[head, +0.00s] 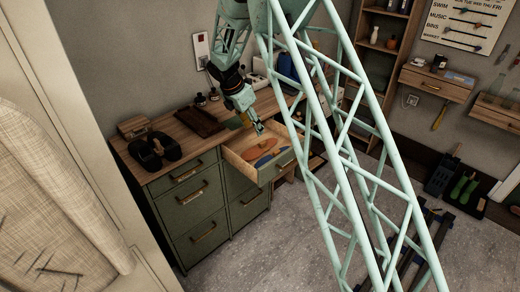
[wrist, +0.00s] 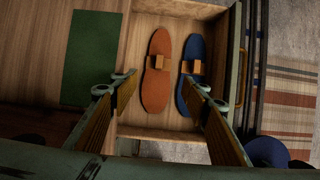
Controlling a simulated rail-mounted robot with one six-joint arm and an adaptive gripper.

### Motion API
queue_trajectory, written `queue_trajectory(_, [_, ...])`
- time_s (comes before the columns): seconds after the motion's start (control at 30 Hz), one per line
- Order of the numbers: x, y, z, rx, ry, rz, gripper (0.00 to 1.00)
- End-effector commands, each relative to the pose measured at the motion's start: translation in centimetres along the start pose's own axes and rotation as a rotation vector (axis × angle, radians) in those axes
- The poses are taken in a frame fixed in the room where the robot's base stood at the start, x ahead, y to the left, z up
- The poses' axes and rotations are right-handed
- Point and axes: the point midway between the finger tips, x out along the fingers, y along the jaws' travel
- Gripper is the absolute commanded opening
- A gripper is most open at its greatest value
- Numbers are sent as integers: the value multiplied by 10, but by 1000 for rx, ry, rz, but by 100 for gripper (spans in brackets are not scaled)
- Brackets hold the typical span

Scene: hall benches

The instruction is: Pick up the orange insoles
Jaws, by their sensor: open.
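The orange insoles (wrist: 156,85) lie flat in an open wooden drawer (wrist: 180,8), with a small tan band across their middle. In the head view the orange insoles (head: 260,146) show in the drawer of the green cabinet. Blue insoles (wrist: 193,70) with a similar band lie just to their right in the wrist view. In the head view my gripper (head: 258,130) hangs over the drawer's back left part. The gap in height is hard to judge.
The drawer walls stand close around the insoles. On the cabinet top (head: 170,120) are black shoes (head: 155,150), a dark brown board (head: 198,121) and a wooden box (head: 133,127). A green mat (wrist: 90,58) lies left of the drawer.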

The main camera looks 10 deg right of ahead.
Motion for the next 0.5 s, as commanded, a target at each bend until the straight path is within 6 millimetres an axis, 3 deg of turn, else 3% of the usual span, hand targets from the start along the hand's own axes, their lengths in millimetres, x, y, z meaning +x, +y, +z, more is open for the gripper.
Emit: queue_trajectory(0.5, [6,3,-2,-15,-1,-1,43])
